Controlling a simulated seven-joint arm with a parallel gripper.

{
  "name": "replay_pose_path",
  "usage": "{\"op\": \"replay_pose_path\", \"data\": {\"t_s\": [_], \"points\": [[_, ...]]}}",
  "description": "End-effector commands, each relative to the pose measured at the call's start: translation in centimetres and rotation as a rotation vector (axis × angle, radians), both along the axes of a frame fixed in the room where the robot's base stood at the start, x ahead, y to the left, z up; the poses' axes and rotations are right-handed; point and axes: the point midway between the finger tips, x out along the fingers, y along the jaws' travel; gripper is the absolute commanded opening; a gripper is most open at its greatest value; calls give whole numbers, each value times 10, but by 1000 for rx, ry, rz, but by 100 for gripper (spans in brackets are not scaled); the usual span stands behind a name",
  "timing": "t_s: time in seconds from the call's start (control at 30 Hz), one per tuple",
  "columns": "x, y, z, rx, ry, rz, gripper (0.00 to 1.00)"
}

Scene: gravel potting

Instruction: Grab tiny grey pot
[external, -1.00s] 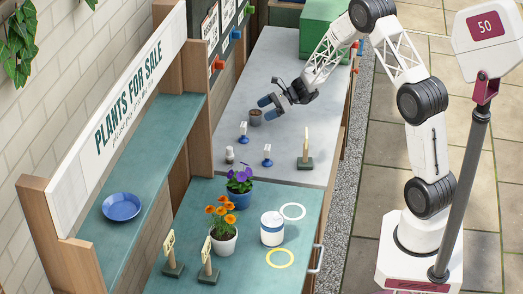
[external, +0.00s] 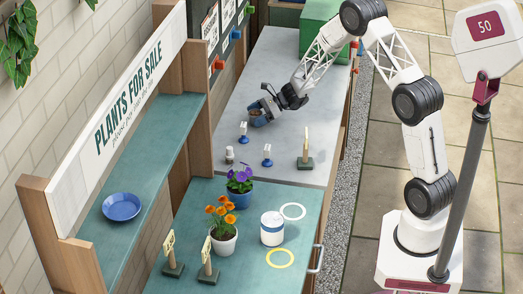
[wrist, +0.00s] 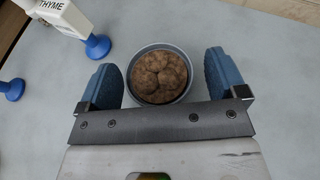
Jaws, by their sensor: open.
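The tiny grey pot (wrist: 134,71) is filled with brown pebble-like gravel and stands on the grey worktop. In the wrist view it sits between the two blue fingers of my gripper (wrist: 163,82), with a small gap showing on each side. The fingers are open, one to its left and one to its right. In the external view my gripper (external: 262,112) is low over the worktop around the pot, which is mostly hidden by the fingers there.
A white THYME label on a blue foot (wrist: 97,46) stands close left of the pot in the wrist view. On the worktop (external: 255,75) are another blue-footed marker (external: 267,155), a small jar (external: 230,155) and a wooden stake on a dark block (external: 305,160). Flower pots stand nearer the front.

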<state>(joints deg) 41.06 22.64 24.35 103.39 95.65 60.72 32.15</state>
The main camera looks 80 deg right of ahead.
Motion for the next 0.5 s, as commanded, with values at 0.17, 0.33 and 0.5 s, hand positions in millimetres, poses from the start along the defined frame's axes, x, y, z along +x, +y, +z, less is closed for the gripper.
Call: {"op": "replay_pose_path", "data": {"t_s": [0.17, 0.33, 0.5], "points": [[0, 0, 0, 0, 0, 0, 77], [0, 0, 0, 0, 0, 0, 51], [0, 0, 0, 0, 0, 0, 35]]}}
